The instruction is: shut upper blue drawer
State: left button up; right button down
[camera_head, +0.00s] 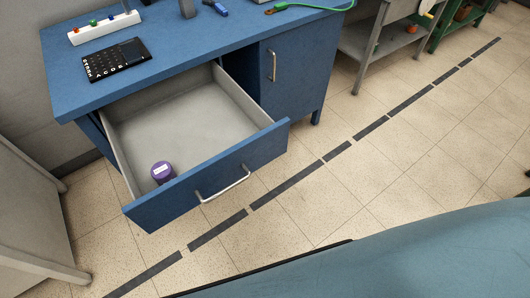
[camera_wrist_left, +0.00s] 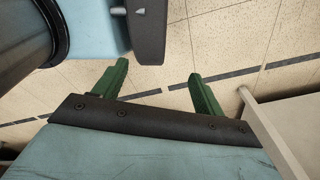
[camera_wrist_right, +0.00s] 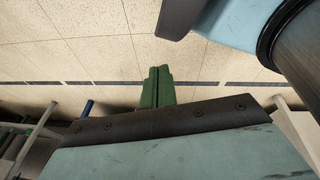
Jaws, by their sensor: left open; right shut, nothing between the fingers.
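The upper blue drawer (camera_head: 208,184) of the blue desk stands pulled far out in the head view. Its front panel has a metal bar handle (camera_head: 223,187). A purple round container with a white label (camera_head: 163,172) stands inside, near the front left corner of the drawer. Neither gripper shows in the head view. In the left wrist view my left gripper (camera_wrist_left: 152,82) has its green fingers spread wide with nothing between them, above the tiled floor. In the right wrist view my right gripper (camera_wrist_right: 158,80) has its green fingers together, holding nothing, with floor beyond.
The blue desktop (camera_head: 190,50) carries a black keypad panel (camera_head: 116,60), a white strip with coloured knobs (camera_head: 104,27) and small tools. A blue cupboard door (camera_head: 291,62) is shut right of the drawer. A grey cabinet (camera_head: 32,215) stands at left. The floor before the drawer is clear.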

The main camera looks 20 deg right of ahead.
jog(key=w+d+r+n+t+b, duration=0.15)
jog(key=w+n+t+b, duration=0.25)
jog(key=w+n, duration=0.55)
jog(key=n+t+y+b, duration=0.6)
jog(key=n+t+b, duration=0.4)
jog(key=n, duration=1.5)
send_near(277, 145)
jog(key=shift+m, duration=0.25)
jog(key=x, duration=0.5)
jog(key=shift+w+a+r, duration=0.2)
jog(key=shift+w+a, duration=0.25)
jog(key=shift+w, duration=0.4)
pick_arm(q)
jog(key=w+a+f, duration=0.2)
jog(key=w+f, duration=0.1)
jog(key=w, duration=0.3)
jog(key=w+a+f+y, duration=0.1)
jog(key=w+a+f, duration=0.1)
jog(key=w, duration=0.4)
jog(key=shift+f+t, duration=0.4)
jog(key=shift+f, duration=0.05)
jog(key=shift+a, duration=0.15)
pick_arm(e)
jog(key=shift+w, duration=0.1)
